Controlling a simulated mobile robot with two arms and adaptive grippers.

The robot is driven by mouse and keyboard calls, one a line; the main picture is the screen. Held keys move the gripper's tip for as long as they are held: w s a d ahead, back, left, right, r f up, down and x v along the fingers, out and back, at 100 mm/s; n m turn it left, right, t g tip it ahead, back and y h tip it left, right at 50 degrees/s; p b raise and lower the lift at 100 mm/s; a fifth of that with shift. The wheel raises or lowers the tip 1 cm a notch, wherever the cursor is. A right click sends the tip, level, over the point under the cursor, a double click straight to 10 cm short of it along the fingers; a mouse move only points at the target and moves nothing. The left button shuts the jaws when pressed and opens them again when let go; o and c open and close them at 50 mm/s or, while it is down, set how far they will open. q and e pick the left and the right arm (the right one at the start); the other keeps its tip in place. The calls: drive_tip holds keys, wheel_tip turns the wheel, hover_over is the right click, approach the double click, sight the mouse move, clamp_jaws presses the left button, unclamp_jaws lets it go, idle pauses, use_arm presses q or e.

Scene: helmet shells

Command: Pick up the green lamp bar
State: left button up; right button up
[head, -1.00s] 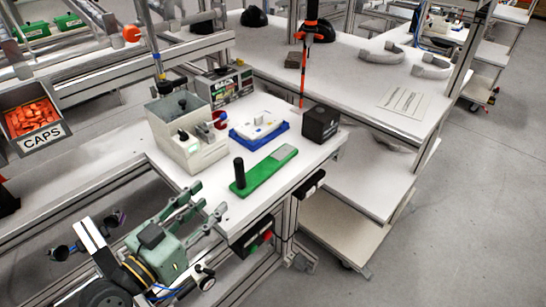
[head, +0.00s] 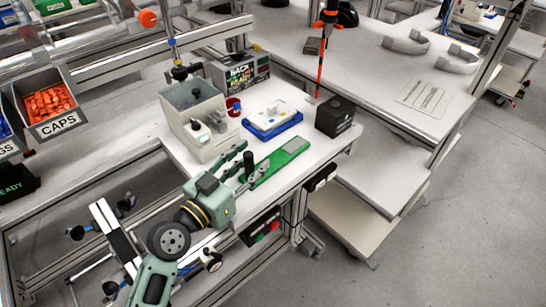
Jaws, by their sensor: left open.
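The green lamp bar (head: 284,156) lies flat near the front edge of the white bench, with a pale panel at its far end. A black upright post (head: 249,160) stands on its near end. My left gripper (head: 249,165) is open, with its fingers pointing at the near end of the bar and one on either side of the post in the picture. The gripper partly hides that end. I cannot tell whether the fingers touch the bar or the post. My right gripper is not in view.
Behind the bar are a blue tray (head: 272,126) with a white part, a black box (head: 335,117) and a grey open-topped bin (head: 196,112). A CAPS bin (head: 57,125) holds orange pieces at the left. The floor (head: 470,220) at the right is clear.

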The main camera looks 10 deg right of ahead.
use_arm(q)
clamp_jaws()
idle(0.4)
idle(0.4)
